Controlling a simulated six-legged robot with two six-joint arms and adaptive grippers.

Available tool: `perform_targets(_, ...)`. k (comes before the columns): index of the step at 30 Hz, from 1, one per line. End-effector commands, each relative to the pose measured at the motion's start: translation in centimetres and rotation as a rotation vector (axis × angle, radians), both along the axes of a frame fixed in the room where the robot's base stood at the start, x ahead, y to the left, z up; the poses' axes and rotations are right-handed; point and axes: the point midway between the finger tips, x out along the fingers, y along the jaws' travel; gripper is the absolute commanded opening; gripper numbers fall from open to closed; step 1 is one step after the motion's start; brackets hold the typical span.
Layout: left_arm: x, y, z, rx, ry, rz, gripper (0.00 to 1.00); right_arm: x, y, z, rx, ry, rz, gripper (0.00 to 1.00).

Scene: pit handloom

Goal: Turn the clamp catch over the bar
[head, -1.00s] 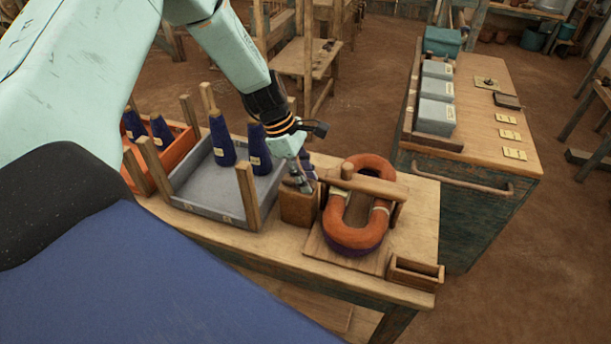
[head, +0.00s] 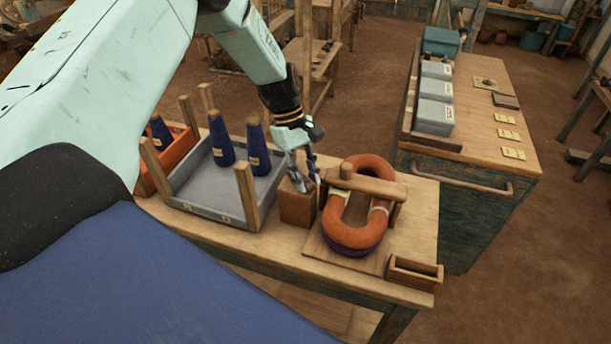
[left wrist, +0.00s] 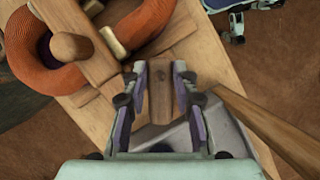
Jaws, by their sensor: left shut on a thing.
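The clamp is a flat wooden bar (head: 375,186) with a round knob (head: 346,171), lying across an orange hank (head: 352,237) on a wooden board. In the left wrist view the bar (left wrist: 85,30) runs down to just left of my fingers. My left gripper (head: 307,178) is at the bar's left end, above a small wooden box (head: 297,208). In the left wrist view its fingers (left wrist: 160,75) are either side of a narrow wooden piece (left wrist: 160,92), apparently the clamp catch, and shut on it. The catch is hard to make out in the head view.
A grey tray (head: 205,212) with corner posts and blue cones (head: 221,140) stands left of the box. A small open wooden box (head: 415,273) sits at the front right corner. A side table (head: 475,130) with grey boxes stands beyond a gap.

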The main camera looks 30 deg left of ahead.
Motion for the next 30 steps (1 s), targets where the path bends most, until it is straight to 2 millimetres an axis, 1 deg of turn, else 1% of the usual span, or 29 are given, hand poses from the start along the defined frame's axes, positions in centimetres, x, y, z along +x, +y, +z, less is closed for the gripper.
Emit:
perform_targets(2,-0.19,-0.02,-0.42,0.002,0.007,-0.077,0.00,0.00,0.00,-0.21,0.000,0.000,0.000,0.50)
perform_targets(18,0.05,-0.23,-0.40,0.001,0.008,-0.589,0.00,0.00,0.00,-0.96,0.000,0.000,0.000,0.50)
perform_targets(24,0.12,-0.31,-0.36,0.000,0.008,-0.759,0.00,0.00,0.00,-1.07,0.000,0.000,0.000,0.50)
perform_targets(30,0.17,-0.38,-0.32,0.000,0.007,-0.892,0.00,0.00,0.00,-1.08,0.000,0.000,0.000,0.50)
